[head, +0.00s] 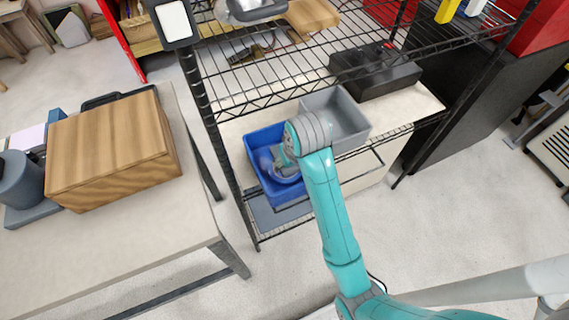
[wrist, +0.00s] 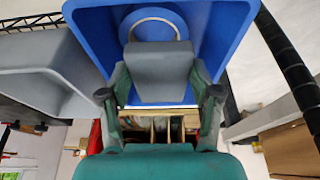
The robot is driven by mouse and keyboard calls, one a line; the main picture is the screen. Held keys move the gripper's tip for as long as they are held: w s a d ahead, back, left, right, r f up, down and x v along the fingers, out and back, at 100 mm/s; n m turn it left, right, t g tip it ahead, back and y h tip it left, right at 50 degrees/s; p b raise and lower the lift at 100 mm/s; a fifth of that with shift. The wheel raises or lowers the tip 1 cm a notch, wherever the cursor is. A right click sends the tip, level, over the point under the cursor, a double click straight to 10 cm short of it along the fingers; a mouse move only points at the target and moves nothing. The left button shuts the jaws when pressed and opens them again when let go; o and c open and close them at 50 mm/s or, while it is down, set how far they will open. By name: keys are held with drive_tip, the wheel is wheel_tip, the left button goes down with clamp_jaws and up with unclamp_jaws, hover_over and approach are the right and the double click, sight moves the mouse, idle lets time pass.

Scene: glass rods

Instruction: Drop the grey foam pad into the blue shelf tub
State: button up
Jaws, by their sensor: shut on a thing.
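The grey foam pad (wrist: 160,75) is between the two fingers of my gripper (wrist: 161,80) in the wrist view, and the gripper is shut on it. The blue shelf tub (wrist: 95,25) fills the background behind the pad, with its walls on both sides. In the head view the blue tub (head: 254,150) stands on the wire shelf, and the end of my arm is over it. The pad cannot be made out in the head view. I cannot tell how far the pad is from the tub floor.
A grey tub (head: 350,117) stands right beside the blue one, and a black box (head: 375,72) lies behind it. The shelf's dark post (head: 200,90) and upper wire shelf (head: 285,55) are close by. A table with a wooden box (head: 112,150) is at left.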

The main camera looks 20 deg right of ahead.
drive_tip(key=w, duration=0.2)
drive_tip(key=shift+w, duration=0.4)
drive_tip(key=shift+s+x, duration=0.2)
drive_tip(key=shift+x, duration=1.05)
drive_tip(key=shift+a+f, duration=0.1)
drive_tip(key=shift+f, duration=2.2)
drive_tip(key=shift+f, duration=0.3)
drive_tip(key=o, duration=1)
drive_tip(key=v, duration=0.8)
drive_tip(key=shift+w+r, duration=0.1)
